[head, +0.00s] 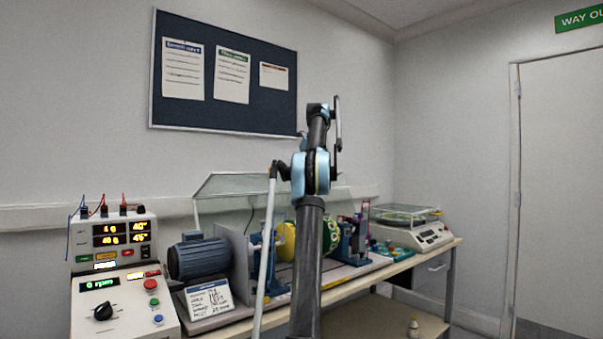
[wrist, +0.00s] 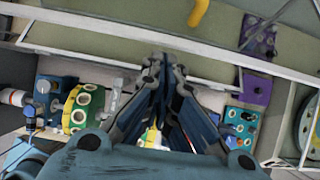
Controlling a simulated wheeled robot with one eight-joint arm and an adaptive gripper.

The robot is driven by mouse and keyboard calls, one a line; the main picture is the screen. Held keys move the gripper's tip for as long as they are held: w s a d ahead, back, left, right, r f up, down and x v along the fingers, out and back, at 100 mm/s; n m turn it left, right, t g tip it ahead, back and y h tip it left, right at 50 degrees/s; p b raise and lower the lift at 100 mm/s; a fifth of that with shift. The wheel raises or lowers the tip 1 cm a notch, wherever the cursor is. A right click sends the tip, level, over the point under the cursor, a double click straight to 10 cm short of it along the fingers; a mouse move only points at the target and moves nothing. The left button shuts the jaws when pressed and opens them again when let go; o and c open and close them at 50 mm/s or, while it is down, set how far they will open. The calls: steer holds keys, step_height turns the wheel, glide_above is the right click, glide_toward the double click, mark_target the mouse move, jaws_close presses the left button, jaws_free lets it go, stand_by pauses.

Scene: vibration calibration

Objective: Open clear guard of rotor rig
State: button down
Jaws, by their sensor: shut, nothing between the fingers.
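The rotor rig stands on the bench, with a blue-grey motor (head: 199,257), a yellow disc (head: 286,241) and a green disc (head: 331,237) partly behind my arm. Its clear guard (head: 232,186) shows as a pale-edged, see-through panel slanting above the rig; how far it is raised I cannot tell. In the wrist view a pale guard edge (wrist: 75,57) runs across, with the yellow-green disc (wrist: 76,108) below it in the picture. My gripper (wrist: 164,62) is shut and empty, its tips overlapping the guard in the picture; contact is unclear. The head view does not clearly show the fingers.
A control console (head: 112,260) with lit displays stands left of the rig, and a card (head: 209,299) leans in front of the motor. A balance-like device (head: 412,226) stands at the bench's right end. A notice board (head: 224,73) hangs behind. The floor near the door (head: 561,190) looks clear.

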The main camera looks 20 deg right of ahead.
steer(key=s+d+r, duration=0.2)
steer(key=s, duration=0.4)
steer(key=s+d+r, duration=0.2)
steer(key=s+d, duration=0.1)
steer(key=s, duration=0.4)
steer(key=shift+s+r, duration=0.15)
steer(key=shift+s, duration=0.1)
stand_by(0.4)
steer(key=s+a+f+n+g, duration=0.1)
steer(key=s+a+f+n, duration=0.8)
steer(key=a, duration=0.3)
steer(key=s+a+f+n+g, duration=0.1)
steer(key=s+a+f+n, duration=0.6)
steer(key=s+a+f, duration=0.35)
steer(key=s+a+f+n, duration=0.3)
steer(key=s+f+n, duration=0.2)
steer(key=s+f, duration=0.3)
steer(key=s+a+f+n+g+h, duration=0.1)
steer(key=s+a+f+n, duration=0.2)
steer(key=f, duration=1.2)
steer(key=s+a+f+n+h, duration=0.1)
steer(key=s+a+f+n, duration=0.2)
steer(key=s+f+n, duration=0.5)
steer(key=s+f, duration=0.4)
steer(key=s, duration=0.3)
steer(key=shift+s+a, duration=0.2)
